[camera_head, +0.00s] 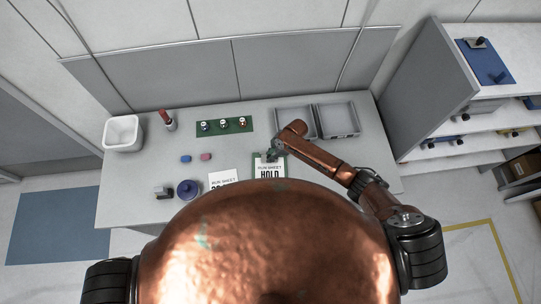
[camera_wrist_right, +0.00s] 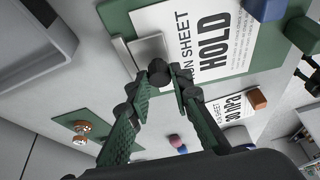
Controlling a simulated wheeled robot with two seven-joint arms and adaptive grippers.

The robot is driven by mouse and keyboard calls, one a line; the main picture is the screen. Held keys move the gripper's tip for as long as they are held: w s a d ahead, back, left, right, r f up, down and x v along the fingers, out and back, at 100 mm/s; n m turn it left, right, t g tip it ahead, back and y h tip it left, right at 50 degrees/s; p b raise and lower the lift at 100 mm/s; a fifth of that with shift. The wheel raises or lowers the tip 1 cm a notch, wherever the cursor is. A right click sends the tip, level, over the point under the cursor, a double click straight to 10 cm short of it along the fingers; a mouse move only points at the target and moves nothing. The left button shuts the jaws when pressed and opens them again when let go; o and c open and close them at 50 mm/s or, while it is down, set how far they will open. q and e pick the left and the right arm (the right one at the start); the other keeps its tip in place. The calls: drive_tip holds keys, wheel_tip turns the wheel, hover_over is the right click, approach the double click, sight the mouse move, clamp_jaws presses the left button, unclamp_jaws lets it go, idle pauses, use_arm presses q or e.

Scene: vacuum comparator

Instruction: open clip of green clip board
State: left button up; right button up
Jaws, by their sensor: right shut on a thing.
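The green clipboard (camera_head: 285,166) lies on the table with a white "RUN SHEET HOLD" sheet (camera_head: 268,170) on it. In the right wrist view the clipboard (camera_wrist_right: 262,45) fills the upper right, with the sheet (camera_wrist_right: 215,38) flat on it. Its silvery metal clip (camera_wrist_right: 124,56) is at the board's edge. My right gripper (camera_wrist_right: 167,76) is at that clip, its green-padded fingers closed together at the tips on the clip's lever. The fingertips hide part of the clip, and I cannot tell how far its jaw is raised. My left gripper is not in view.
Two grey trays (camera_head: 297,122) stand behind the clipboard. A green board (camera_head: 224,131) with several knobs lies to the left.

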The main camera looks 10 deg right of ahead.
clamp_jaws()
drive_tip(key=shift+w+g+b, duration=0.4)
drive_tip(key=shift+b, duration=0.55)
drive_tip(key=w+g+b, duration=0.1)
drive_tip(key=g+b, duration=0.1)
drive_tip(key=b, duration=0.4)
drive_tip(key=w+m+g+y+b, duration=0.1)
drive_tip(key=g+b, duration=0.2)
drive_tip(key=b, duration=0.4)
drive_tip(key=shift+w+r+b, duration=0.1)
drive_tip(key=shift+w+b, duration=0.1)
drive_tip(key=shift+b, duration=0.1)
drive_tip(key=shift+w+d+r+m+g+b, duration=0.1)
drive_tip(key=shift+r+m+g+b, duration=0.2)
drive_tip(key=shift+b, duration=0.4)
drive_tip(key=shift+f, duration=0.1)
